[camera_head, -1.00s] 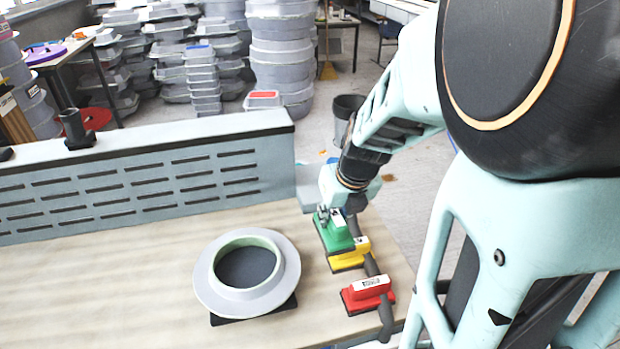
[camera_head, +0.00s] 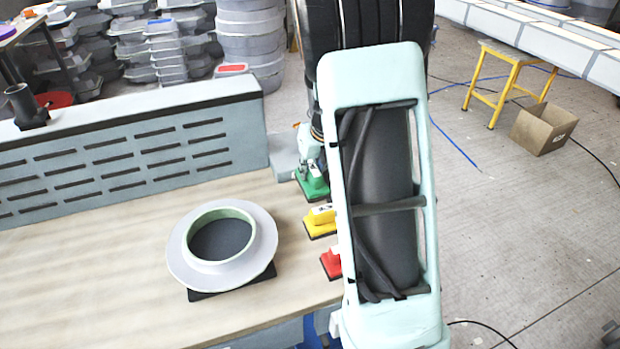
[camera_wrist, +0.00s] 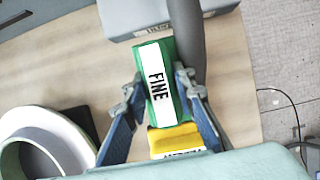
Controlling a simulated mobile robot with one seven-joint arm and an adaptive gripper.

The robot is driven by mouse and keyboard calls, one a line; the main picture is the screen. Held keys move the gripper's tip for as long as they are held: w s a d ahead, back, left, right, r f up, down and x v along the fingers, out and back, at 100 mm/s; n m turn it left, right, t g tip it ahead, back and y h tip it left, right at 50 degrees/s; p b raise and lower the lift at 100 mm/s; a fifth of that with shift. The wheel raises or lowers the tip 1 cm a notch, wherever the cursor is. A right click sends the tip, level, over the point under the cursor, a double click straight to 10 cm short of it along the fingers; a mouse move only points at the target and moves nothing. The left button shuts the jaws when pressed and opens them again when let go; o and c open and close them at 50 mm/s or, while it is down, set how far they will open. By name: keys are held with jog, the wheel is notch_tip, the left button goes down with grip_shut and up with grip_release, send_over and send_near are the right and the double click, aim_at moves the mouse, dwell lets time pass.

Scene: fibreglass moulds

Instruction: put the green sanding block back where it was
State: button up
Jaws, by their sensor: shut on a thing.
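The green sanding block (camera_head: 313,186), with a white label reading "FINE" in the wrist view (camera_wrist: 158,88), is between the fingers of my gripper (camera_head: 308,168). The gripper is shut on its sides. The block is at the far end of the row, beyond the yellow block (camera_head: 320,221) and apart from it in the head view. I cannot tell whether its underside touches the table. A red block (camera_head: 331,263) sits nearer, partly hidden by my arm. The yellow block also shows just below the green one in the wrist view (camera_wrist: 176,138).
A grey box-like piece (camera_wrist: 125,20) lies just beyond the green block. A dark grey rod (camera_wrist: 188,38) runs close on its right. A round flanged mould (camera_head: 180,250) sits on the wooden table (camera_head: 100,270). A slotted grey panel (camera_head: 130,150) stands along the back.

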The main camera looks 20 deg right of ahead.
jog(key=shift+w+d+f, duration=0.2)
jog(key=shift+w+f, duration=0.35)
jog(key=shift+f, duration=1.6)
jog(key=shift+f, duration=0.2)
jog(key=o, duration=1.1)
jog(key=shift+o, duration=0.2)
jog(key=shift+r, duration=0.5)
jog(key=p+v, duration=0.1)
jog(key=v, duration=1)
jog(key=shift+s+r, duration=0.15)
jog(key=shift+s, duration=0.1)
